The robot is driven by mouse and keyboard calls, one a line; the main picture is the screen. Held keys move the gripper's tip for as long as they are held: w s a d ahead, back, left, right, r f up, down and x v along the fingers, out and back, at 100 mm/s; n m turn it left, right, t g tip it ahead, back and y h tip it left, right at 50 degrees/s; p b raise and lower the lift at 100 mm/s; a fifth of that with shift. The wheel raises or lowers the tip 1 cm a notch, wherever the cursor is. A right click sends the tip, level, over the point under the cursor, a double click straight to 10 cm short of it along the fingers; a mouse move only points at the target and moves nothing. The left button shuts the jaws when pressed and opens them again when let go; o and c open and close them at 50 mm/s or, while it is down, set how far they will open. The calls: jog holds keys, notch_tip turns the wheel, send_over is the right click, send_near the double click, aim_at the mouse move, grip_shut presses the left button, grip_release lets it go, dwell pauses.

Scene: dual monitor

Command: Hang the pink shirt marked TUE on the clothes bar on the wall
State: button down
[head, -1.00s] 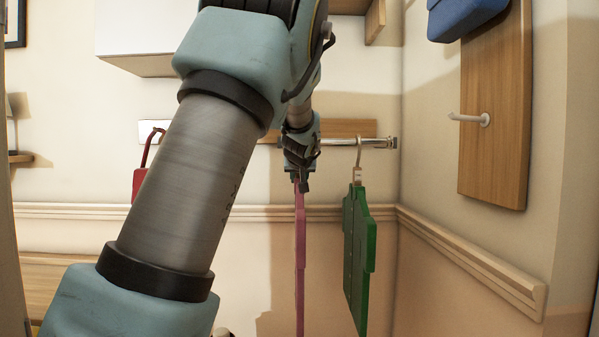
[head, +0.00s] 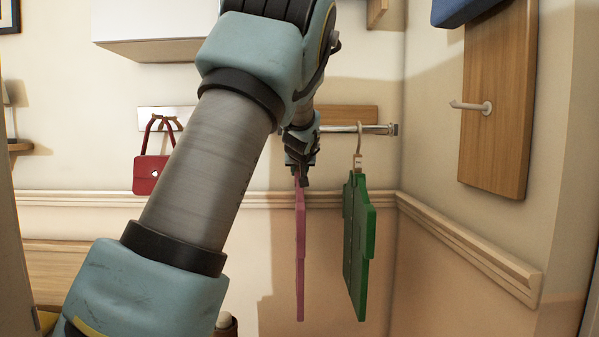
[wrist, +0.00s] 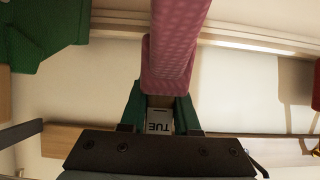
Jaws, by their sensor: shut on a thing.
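My gripper (head: 301,178) is shut on the top of the pink shirt (head: 300,250), which hangs edge-on below it in the head view. In the wrist view the fingers (wrist: 160,112) hold a tag reading TUE (wrist: 159,122) at the shirt's neck, and the pink body (wrist: 178,45) stretches away. The clothes bar (head: 362,129) runs along the wall at gripper height. My arm hides part of the bar. I cannot tell whether the pink shirt's hook touches the bar.
A green shirt (head: 359,240) hangs from the bar close to the right of the pink one. A red bag (head: 153,174) hangs on a hook at left. A wooden panel with a white peg (head: 472,106) is on the right wall. A white cabinet (head: 150,28) is above.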

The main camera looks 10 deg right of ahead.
jog(key=shift+r, duration=0.1)
jog(key=c, duration=0.6)
grip_release()
jog(key=shift+o, duration=0.2)
